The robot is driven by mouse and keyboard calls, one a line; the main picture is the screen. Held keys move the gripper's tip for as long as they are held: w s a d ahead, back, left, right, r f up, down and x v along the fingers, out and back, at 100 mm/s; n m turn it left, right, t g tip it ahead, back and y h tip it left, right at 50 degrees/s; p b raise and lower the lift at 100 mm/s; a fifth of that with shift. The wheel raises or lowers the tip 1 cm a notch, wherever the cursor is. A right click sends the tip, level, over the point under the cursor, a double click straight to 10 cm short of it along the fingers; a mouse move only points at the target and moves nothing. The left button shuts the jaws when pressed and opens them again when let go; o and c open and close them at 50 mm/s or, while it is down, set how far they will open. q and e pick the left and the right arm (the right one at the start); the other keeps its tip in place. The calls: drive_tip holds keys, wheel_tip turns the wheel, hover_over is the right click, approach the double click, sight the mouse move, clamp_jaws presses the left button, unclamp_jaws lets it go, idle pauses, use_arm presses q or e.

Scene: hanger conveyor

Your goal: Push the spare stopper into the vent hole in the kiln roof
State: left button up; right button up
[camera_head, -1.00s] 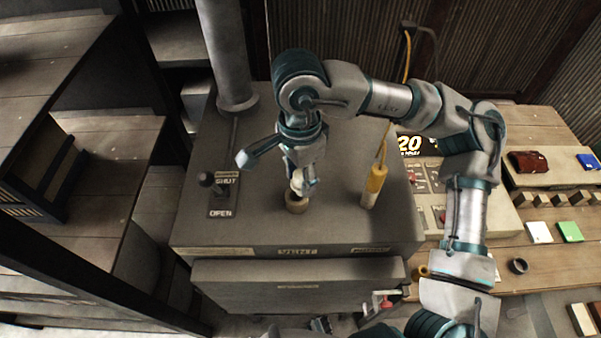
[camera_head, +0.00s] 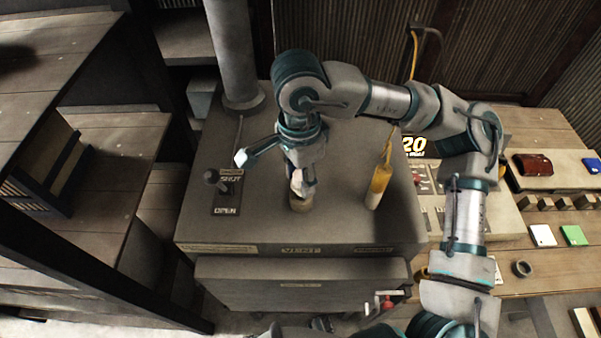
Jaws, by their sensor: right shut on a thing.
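My right gripper (camera_head: 301,186) points down over the middle of the grey kiln roof (camera_head: 265,225) and is shut on the stopper (camera_head: 300,204). The vent hole is not visible; the gripper and stopper cover the roof behind the VENT label (camera_head: 300,250). I cannot tell whether the stopper is inside the hole. My left gripper is not in view.
A lever with SHUT and OPEN marks (camera_head: 226,190) and a flue pipe (camera_head: 233,60) are on the left. A control panel (camera_head: 430,195) and a bench (camera_head: 545,245) lie to the right.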

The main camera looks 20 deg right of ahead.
sight(300, 173)
drive_tip(key=shift+f+b, duration=1.25)
drive_tip(key=shift+f, duration=0.5)
idle(1.5)
drive_tip(key=o, duration=0.8)
drive_tip(key=o, duration=0.6)
drive_tip(key=r, duration=1.2)
drive_tip(key=shift+w, duration=0.2)
drive_tip(key=shift+f, duration=0.1)
